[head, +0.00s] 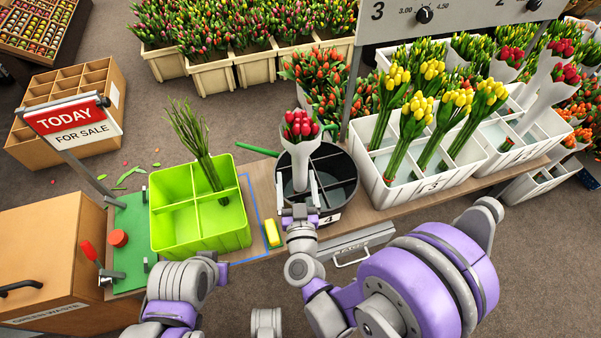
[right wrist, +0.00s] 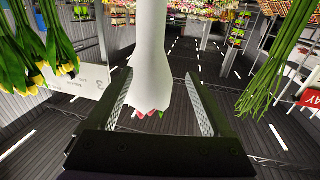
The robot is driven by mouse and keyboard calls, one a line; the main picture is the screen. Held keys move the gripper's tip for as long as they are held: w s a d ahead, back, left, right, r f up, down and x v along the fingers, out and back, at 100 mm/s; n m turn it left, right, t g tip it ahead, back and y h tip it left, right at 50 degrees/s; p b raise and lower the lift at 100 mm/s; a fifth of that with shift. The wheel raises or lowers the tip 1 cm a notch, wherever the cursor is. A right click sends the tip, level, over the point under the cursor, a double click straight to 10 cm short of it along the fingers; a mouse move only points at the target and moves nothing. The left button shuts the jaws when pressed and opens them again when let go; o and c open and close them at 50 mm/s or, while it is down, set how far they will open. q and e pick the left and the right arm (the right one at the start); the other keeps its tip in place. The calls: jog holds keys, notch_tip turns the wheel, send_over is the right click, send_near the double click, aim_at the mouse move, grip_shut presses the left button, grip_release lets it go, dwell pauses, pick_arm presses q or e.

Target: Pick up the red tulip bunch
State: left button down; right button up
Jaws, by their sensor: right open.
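A red tulip bunch (head: 299,124) in a white paper wrap stands upright in the black divided bucket (head: 349,200) marked 4. My right gripper (head: 298,211) is at the near side of the bucket, in front of the wrap's lower part. In the right wrist view, the white wrap (right wrist: 152,55) shows between the two open fingers of my right gripper (right wrist: 163,105), with gaps on both sides. Whether the fingertips reach past the wrap is unclear. My left arm is at the lower left, near the green crate; its fingers are hidden.
A lime-green crate (head: 160,226) with green stems (head: 195,145) stands left of the bucket. A white crate (head: 375,190) with yellow tulip bunches (head: 412,122) stands to the right. More red tulips (head: 565,73) are farther right. A yellow object (head: 272,233) lies before the bucket.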

aim_at(300, 164)
jog(key=shift+m+h, duration=0.5)
jog(key=shift+h, duration=0.4)
jog(key=w+f, duration=0.2)
jog(key=w, duration=0.1)
jog(key=w+f+p, duration=0.1)
jog(key=shift+w+d+f, duration=0.2)
jog(key=shift+d+f, duration=0.05)
jog(key=shift+f, duration=0.15)
jog(key=w, duration=0.5)
jog(key=shift+w+d+r, duration=0.15)
jog(key=shift+w+d, duration=0.05)
jog(key=shift+w, duration=0.15)
pick_arm(q)
jog(key=shift+r, duration=0.25)
pick_arm(e)
grip_shut()
